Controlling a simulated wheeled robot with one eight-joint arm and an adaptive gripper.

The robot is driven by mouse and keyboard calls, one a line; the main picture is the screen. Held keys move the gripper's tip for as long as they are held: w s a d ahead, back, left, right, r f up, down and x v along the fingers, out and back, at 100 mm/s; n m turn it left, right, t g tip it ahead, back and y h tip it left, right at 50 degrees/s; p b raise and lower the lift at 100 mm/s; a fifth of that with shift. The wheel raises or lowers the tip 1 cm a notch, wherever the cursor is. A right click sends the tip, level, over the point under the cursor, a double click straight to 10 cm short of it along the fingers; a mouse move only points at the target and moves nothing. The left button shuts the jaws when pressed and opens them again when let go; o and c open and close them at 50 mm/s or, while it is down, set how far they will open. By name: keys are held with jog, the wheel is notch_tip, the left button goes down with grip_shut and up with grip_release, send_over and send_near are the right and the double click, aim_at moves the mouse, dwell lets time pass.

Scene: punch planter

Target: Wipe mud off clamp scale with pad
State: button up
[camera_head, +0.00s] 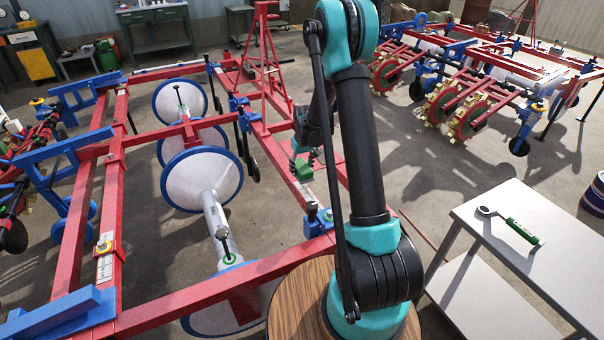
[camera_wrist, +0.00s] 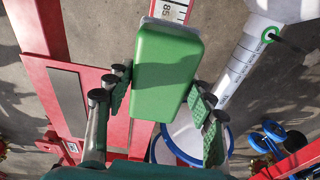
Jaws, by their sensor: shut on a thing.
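My gripper (camera_wrist: 160,100) is shut on a green pad (camera_wrist: 168,65), with a finger on each side of it. In the head view the pad (camera_head: 304,169) is over the red beam, my gripper (camera_head: 305,158) above it. In the wrist view a white scale strip (camera_wrist: 170,10) with black marks and the number 85 runs under the pad's far end. The pad hides the rest, and I cannot tell if it touches the scale. The strip also shows in the head view (camera_head: 307,194), beside a blue clamp (camera_head: 318,220). I cannot make out any mud on it.
The red planter frame (camera_head: 190,300) with white discs (camera_head: 203,180) spreads left and below. Another scale (camera_head: 105,268) is on its left beam. A white table (camera_head: 510,225) with a green-handled wrench (camera_head: 522,230) stands right. A round wooden top (camera_head: 297,300) is near my arm.

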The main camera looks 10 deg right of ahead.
jog(key=shift+r, duration=1.25)
